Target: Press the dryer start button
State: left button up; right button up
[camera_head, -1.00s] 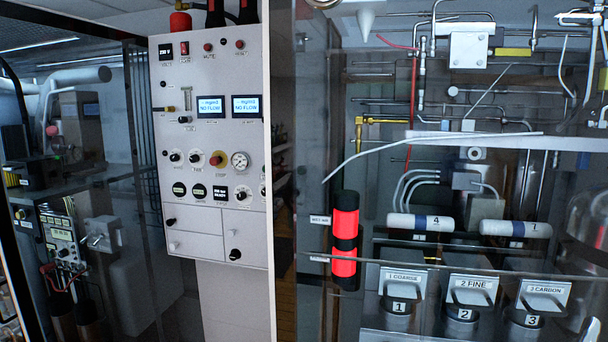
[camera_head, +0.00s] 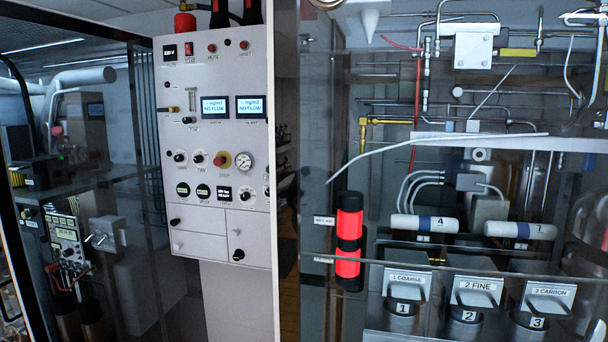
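A tall white control panel (camera_head: 214,140) stands left of centre. Below are round dark indicators (camera_head: 202,191) and a dark square display (camera_head: 224,193). The small labels are too blurred to tell which control is the dryer start button. Neither of my grippers shows in the head view.
Glass-fronted equipment with pipes fills the right side. A black and red banded column (camera_head: 348,228) stands near its left edge, beside canisters labelled 1 COARSE (camera_head: 405,283), 2 FINE (camera_head: 477,290) and 3 CARBON (camera_head: 547,294). A dark glass enclosure is at left.

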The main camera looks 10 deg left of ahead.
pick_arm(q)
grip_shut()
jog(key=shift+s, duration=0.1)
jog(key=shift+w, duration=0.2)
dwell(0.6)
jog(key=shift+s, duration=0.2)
